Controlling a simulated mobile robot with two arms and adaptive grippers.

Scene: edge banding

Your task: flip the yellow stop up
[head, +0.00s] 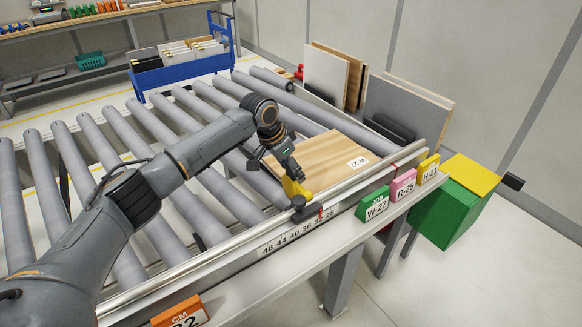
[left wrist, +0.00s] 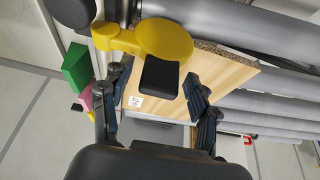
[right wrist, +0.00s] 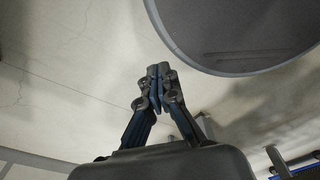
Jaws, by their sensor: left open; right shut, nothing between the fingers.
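The yellow stop (head: 296,188) is at the rail beside the near end of a wooden board (head: 318,163) labelled W-27. In the left wrist view the yellow stop (left wrist: 165,40) shows as a round disc on a short arm, with a black pad (left wrist: 160,77) in front. My left gripper (head: 286,172) is just above the stop, pointing down. Its open fingers (left wrist: 157,98) appear either side of the black pad; I cannot tell whether they touch it. My right gripper (right wrist: 155,88) is shut and empty, away from the stop; it is outside the head view.
Grey conveyor rollers (head: 130,125) fill the left and middle. A numbered scale (head: 298,233) runs along the front rail. Green (head: 374,206), pink (head: 403,185) and yellow (head: 428,168) label blocks stand right of the stop. Panels (head: 400,110) lean behind the board.

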